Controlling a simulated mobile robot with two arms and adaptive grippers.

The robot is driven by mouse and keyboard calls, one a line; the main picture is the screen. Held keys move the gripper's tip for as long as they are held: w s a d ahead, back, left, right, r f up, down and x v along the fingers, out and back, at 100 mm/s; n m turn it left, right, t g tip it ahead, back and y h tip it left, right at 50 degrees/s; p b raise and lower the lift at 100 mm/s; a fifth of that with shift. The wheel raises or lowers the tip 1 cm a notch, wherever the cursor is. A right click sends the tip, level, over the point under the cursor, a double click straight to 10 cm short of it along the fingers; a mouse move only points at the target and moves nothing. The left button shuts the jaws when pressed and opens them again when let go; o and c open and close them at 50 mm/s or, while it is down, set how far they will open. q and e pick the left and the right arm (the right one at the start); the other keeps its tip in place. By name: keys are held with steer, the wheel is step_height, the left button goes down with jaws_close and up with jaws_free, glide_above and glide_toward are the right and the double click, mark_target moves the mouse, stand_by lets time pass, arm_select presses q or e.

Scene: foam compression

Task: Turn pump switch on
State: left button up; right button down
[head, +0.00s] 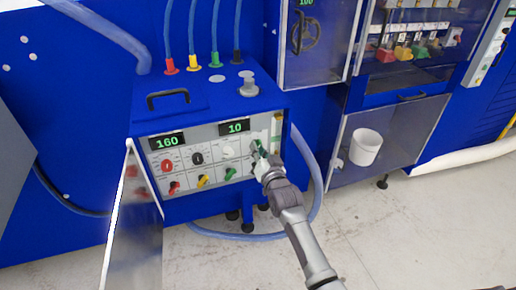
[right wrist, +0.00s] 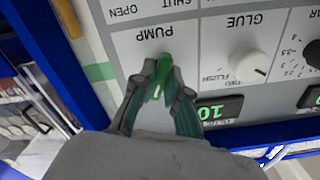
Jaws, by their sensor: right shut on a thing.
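The pump switch is a green lever (right wrist: 161,72) on the grey control panel (right wrist: 195,38), beside the printed word PUMP, upside down in the right wrist view. My right gripper (right wrist: 158,92) is shut on this lever, with one finger on each side. In the head view my right gripper (head: 262,162) is at the right end of the panel (head: 207,137) on the blue machine. It partly hides the switch there. My left gripper is not in view.
The white glue knob (right wrist: 249,64) is close beside the switch. An open metal door (head: 133,225) stands at the left. A blue hose (head: 312,170) runs at the right.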

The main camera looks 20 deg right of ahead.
steer(key=shift+m, duration=0.5)
steer(key=c, duration=1.2)
jaws_free()
steer(key=s, duration=1.2)
steer(key=shift+d, duration=0.2)
